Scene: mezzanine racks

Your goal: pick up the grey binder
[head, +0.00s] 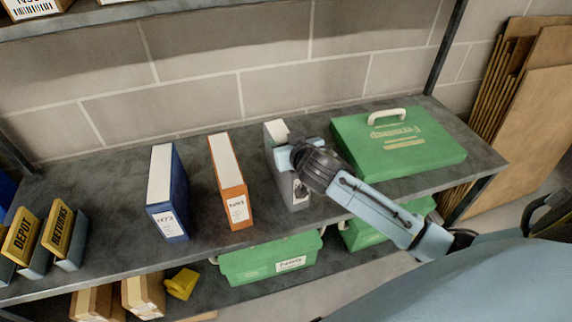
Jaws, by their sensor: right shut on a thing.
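The grey binder (277,133) stands upright on the dark shelf, to the right of the orange binder. My right gripper (290,160) is at its right side, shut on it. The gripper and wrist hide much of the binder's middle; its white page edge shows at the top and its lower front shows below. The binder appears to rest on the shelf; I cannot tell whether it is slightly lifted. My left gripper is not in view.
A blue binder (169,190) and an orange binder (230,180) stand to the left. A green case (400,150) with a white handle lies to the right. Sorting bins (62,235) stand far left. The shelf (110,185) is bare between bins and blue binder.

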